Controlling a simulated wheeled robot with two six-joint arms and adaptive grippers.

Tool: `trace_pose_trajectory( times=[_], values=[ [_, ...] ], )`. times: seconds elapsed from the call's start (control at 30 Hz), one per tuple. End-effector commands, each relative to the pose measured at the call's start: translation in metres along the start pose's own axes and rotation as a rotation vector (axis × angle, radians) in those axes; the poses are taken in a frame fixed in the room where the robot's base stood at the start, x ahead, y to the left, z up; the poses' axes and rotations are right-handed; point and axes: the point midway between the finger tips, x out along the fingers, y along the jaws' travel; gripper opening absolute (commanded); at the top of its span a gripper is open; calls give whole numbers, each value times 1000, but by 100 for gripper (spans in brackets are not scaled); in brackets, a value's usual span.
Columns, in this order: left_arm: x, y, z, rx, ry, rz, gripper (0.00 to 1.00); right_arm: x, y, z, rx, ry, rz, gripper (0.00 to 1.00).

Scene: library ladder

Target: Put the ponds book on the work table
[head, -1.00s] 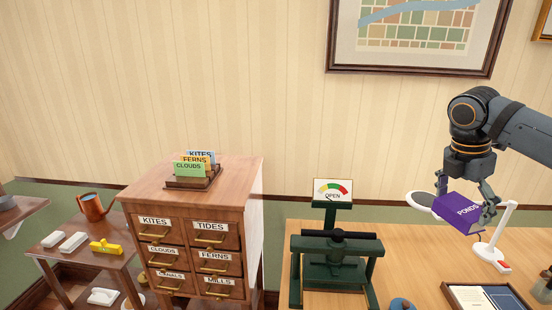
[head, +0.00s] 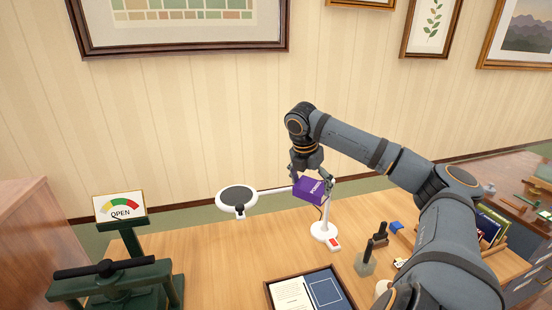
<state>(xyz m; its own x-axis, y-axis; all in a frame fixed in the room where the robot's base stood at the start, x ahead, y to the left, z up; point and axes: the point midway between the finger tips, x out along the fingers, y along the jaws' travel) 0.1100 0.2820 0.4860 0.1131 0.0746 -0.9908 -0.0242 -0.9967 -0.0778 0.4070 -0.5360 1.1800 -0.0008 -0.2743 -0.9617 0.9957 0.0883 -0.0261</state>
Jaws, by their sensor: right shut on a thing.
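The purple ponds book (head: 311,191) is in the air above the back part of the wooden work table (head: 215,262). My right gripper (head: 308,178) points down and is shut on the book, which is slightly tilted with its lettering showing. The book overlaps the white lamp stand in the picture; whether they touch I cannot tell. My left gripper is not in view.
A white lamp (head: 326,228) with a round head (head: 237,198) stands behind and below the book. A green press (head: 115,280) is at the left, a framed tray (head: 310,292) at the front. Bare tabletop lies left of the tray.

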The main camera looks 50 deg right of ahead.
Motion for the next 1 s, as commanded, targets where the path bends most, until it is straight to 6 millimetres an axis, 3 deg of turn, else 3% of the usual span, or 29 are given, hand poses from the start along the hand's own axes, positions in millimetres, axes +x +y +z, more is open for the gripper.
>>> trace_pose_trajectory(
  times=[0.03, 0.2, 0.4, 0.5, 0.63, 0.7, 0.73, 0.8, 1.0],
  values=[
    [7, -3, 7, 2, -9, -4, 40, 40, 12, -23, -65, 19, 13, 49],
    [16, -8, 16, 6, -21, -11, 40, 135, 45, -95, -251, 16, 72, 49],
    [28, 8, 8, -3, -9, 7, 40, 206, 68, -202, -407, 12, 143, 49],
    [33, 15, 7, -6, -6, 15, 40, 224, 72, -252, -456, 8, 166, 49],
    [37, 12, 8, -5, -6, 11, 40, 232, 72, -297, -491, 2, 178, 49],
    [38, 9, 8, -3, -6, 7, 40, 233, 71, -311, -500, -1, 178, 49],
    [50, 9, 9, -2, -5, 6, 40, 245, 70, -318, -503, -1, 177, 49],
    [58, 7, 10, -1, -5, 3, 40, 252, 70, -326, -508, -4, 176, 49],
    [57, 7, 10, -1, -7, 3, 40, 251, 69, -330, -511, -7, 174, 49]
  ],
)
